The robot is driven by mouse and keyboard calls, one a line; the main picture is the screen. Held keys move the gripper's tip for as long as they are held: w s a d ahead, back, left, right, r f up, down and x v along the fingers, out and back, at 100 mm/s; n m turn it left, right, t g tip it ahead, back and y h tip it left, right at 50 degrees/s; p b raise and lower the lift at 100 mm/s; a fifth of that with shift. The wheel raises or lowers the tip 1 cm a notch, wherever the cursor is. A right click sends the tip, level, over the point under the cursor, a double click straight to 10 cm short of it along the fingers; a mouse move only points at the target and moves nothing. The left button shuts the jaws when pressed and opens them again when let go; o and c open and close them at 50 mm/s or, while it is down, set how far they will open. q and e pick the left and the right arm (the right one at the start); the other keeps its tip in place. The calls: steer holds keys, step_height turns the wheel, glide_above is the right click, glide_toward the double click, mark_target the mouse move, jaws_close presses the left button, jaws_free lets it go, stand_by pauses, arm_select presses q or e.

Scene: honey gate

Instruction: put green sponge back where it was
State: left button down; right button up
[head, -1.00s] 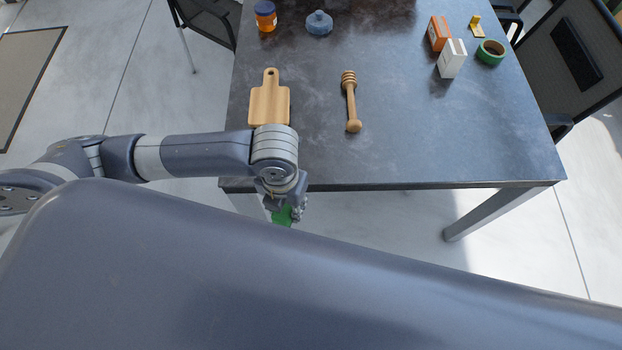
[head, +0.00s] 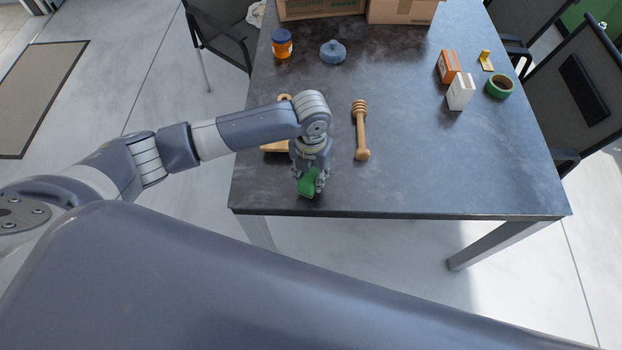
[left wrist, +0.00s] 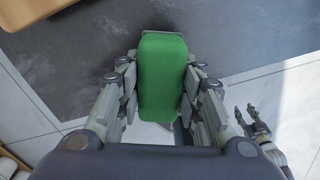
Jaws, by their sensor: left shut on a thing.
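The green sponge (head: 307,186) is held between the fingers of my left gripper (head: 310,182), over the near left part of the dark table (head: 420,185). In the left wrist view the sponge (left wrist: 162,75) stands out between both fingers, with the table edge and floor behind it. Whether the sponge touches the table is hard to tell. My right gripper (left wrist: 258,128) seems to show partly at the right of the left wrist view; its fingers look spread and empty. It is not seen in the head view.
A wooden cutting board (head: 272,147) lies partly hidden behind my left arm. A honey dipper (head: 360,130) lies just right of the gripper. A jar (head: 282,44), a blue-grey lid-like object (head: 332,52), boxes (head: 460,91) and green tape (head: 499,86) stand farther back. The table's front right is clear.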

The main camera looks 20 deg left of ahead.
mark_target(311, 183)
arm_select(q)
step_height(311, 183, down, 3)
steer(key=shift+s+r+p, duration=0.1)
steer(key=shift+p, duration=0.35)
steer(key=shift+f, duration=0.35)
steer(key=shift+f, duration=0.1)
steer(key=c, duration=1.3)
jaws_free()
steer(key=shift+o, duration=1)
